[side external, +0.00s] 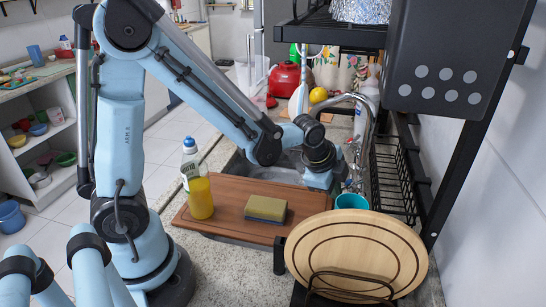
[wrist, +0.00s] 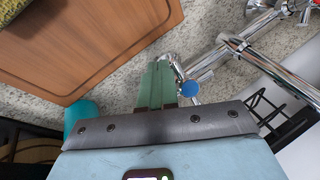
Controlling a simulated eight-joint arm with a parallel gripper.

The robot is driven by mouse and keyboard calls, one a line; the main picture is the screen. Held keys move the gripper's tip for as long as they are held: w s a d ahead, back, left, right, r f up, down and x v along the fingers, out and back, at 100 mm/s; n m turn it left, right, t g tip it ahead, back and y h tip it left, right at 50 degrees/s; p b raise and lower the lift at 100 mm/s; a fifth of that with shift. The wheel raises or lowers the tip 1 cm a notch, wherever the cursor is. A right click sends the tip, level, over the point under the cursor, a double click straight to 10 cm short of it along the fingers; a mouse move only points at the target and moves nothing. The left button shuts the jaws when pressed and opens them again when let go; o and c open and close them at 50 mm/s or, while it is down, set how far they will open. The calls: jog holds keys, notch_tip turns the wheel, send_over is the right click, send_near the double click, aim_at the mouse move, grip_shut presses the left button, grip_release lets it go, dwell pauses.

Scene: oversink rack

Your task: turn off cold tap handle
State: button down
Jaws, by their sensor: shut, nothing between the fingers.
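The cold tap handle, chrome with a blue cap (wrist: 190,88), is right of my fingers in the wrist view. Its thin chrome lever runs up and left toward my fingertips. The chrome tap body (wrist: 252,50) extends to the upper right. My gripper (wrist: 159,68) is shut and empty, its green fingers beside the lever; I cannot tell if they touch it. In the side view my gripper (side external: 335,186) is low beside the tap, whose arched chrome spout (side external: 362,103) rises behind it. The handle is hard to make out there.
A wooden cutting board (side external: 240,192) lies across the sink, carrying a sponge (side external: 267,208) and a yellow soap bottle (side external: 199,190). A teal cup (side external: 351,201) stands close to my gripper. A round wooden board (side external: 358,250) is in front; a black wire rack (side external: 392,180) is right.

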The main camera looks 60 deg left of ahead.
jog(key=shift+w+a+f+m+t, duration=0.1)
jog(key=shift+a+m+t, duration=0.25)
jog(key=shift+m, duration=0.35)
jog(key=m+t, duration=0.1)
jog(key=a+m+t, duration=0.1)
jog(key=m, duration=0.1)
jog(key=shift+w+f+m, duration=0.15)
jog(key=shift+w+m, duration=0.15)
jog(key=shift+w, duration=0.05)
jog(key=shift+w+a, duration=0.15)
jog(key=shift+a, duration=0.05)
jog(key=shift+w+a, duration=0.3)
dwell(1.1)
dwell(1.1)
jog(key=s, duration=0.2)
jog(key=s+f, duration=0.1)
jog(key=s, duration=0.1)
jog(key=shift+s+a, duration=0.1)
jog(key=shift+a, duration=0.2)
jog(key=s+d+r+n+g, duration=0.1)
jog(key=s+d+r+n, duration=0.1)
jog(key=s+r+n, duration=0.8)
jog(key=n, duration=0.7)
jog(key=shift+r, duration=0.3)
